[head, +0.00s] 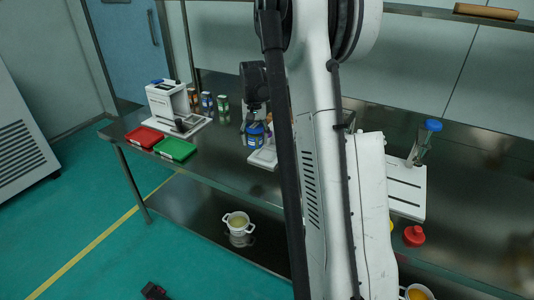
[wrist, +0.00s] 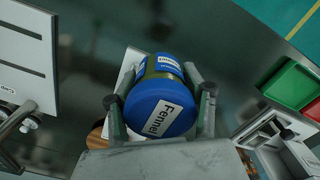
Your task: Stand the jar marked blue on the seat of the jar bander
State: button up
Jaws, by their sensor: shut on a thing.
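A jar with a blue lid and blue band (head: 256,136) is between the fingers of my gripper (head: 255,126) in the head view. In the wrist view the same jar (wrist: 160,112) shows its lid, labelled "Fennel", towards the camera. My gripper (wrist: 160,75) is shut on it, one finger on each side. A white plate (head: 263,158) lies below the jar; I cannot tell whether they touch. A white machine (head: 166,103) with a dark round part (head: 184,125) stands at the table's left; I cannot tell whether it is the jar bander.
Red (head: 144,137) and green (head: 175,149) trays lie along the table's front left. Several small jars (head: 208,101) stand behind. A slotted white device (head: 405,190) with a blue knob and a red item (head: 414,236) are at right. My arm hides the middle.

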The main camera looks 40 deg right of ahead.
send_over(267, 155)
notch_tip(267, 155, down, 6)
jog(key=shift+r+b, duration=0.2)
jog(key=shift+b, duration=0.15)
jog(key=shift+f, duration=2)
jog(key=shift+b, duration=0.3)
jog(key=shift+f, duration=0.2)
jog(key=o, duration=1.2)
jog(key=shift+c, duration=0.2)
jog(key=shift+o, duration=0.3)
jog(key=shift+r, duration=0.15)
